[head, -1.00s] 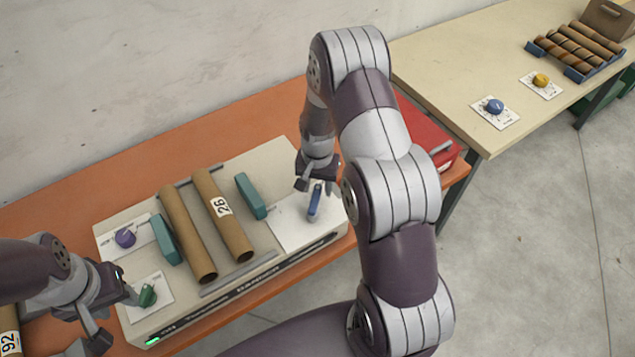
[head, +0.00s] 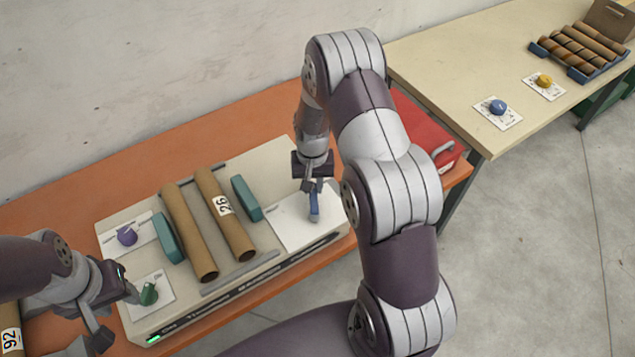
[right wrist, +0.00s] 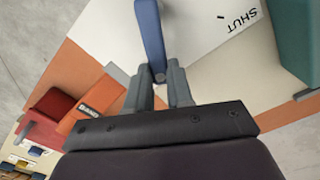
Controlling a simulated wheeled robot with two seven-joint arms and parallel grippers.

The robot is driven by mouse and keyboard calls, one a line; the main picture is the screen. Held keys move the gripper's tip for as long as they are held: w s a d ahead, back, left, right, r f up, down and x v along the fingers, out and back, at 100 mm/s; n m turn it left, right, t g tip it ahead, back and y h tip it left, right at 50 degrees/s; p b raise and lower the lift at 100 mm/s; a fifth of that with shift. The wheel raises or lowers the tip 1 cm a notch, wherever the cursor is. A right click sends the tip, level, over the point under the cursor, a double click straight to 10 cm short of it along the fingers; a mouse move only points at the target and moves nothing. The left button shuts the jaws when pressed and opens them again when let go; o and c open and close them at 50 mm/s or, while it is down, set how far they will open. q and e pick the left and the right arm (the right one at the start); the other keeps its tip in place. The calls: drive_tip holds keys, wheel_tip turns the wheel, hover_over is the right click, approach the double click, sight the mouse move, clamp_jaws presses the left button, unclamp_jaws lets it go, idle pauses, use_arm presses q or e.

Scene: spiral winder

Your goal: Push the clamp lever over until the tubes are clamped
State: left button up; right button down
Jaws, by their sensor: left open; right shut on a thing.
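The blue clamp lever (head: 314,208) stands on the white plate at the right end of the winder (head: 280,153). My right gripper (head: 312,186) is at the lever, and the right wrist view shows its fingers (right wrist: 160,88) shut at the lever's (right wrist: 151,40) near end. The word SHUT is printed on the plate beside it. My left gripper (head: 118,312) is open by the green knob (head: 149,294).
A purple knob (head: 127,236) is on the winder's left end. A red case (head: 425,133) stands behind my right arm. A second table (head: 450,75) holds a blue knob (head: 498,107), a yellow knob (head: 544,81) and a rack of tubes (head: 580,48).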

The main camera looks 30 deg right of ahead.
drive_tip(key=n, duration=0.1)
drive_tip(key=a+n, duration=0.2)
drive_tip(key=shift+w+n, duration=0.25)
drive_tip(key=shift+n, duration=0.15)
drive_tip(key=a+n, duration=0.1)
drive_tip(key=n, duration=0.2)
drive_tip(key=shift+a+r+n, duration=0.1)
drive_tip(key=shift+a+n, duration=0.2)
drive_tip(key=shift+a, duration=0.05)
drive_tip(key=a+n, duration=0.1)
drive_tip(key=n, duration=0.2)
drive_tip(key=shift+s+a+n, duration=0.3)
drive_tip(key=shift+s+a, duration=0.05)
drive_tip(key=shift+s+a+n+p, duration=0.3)
drive_tip(key=shift+a+n, duration=0.1)
drive_tip(key=shift+n, duration=0.6)
drive_tip(key=shift+s+a+n+p, duration=0.15)
drive_tip(key=shift+s+a+n, duration=0.2)
drive_tip(key=shift+n, duration=0.65)
drive_tip(key=c, duration=1)
unclamp_jaws()
drive_tip(key=shift+r, duration=0.1)
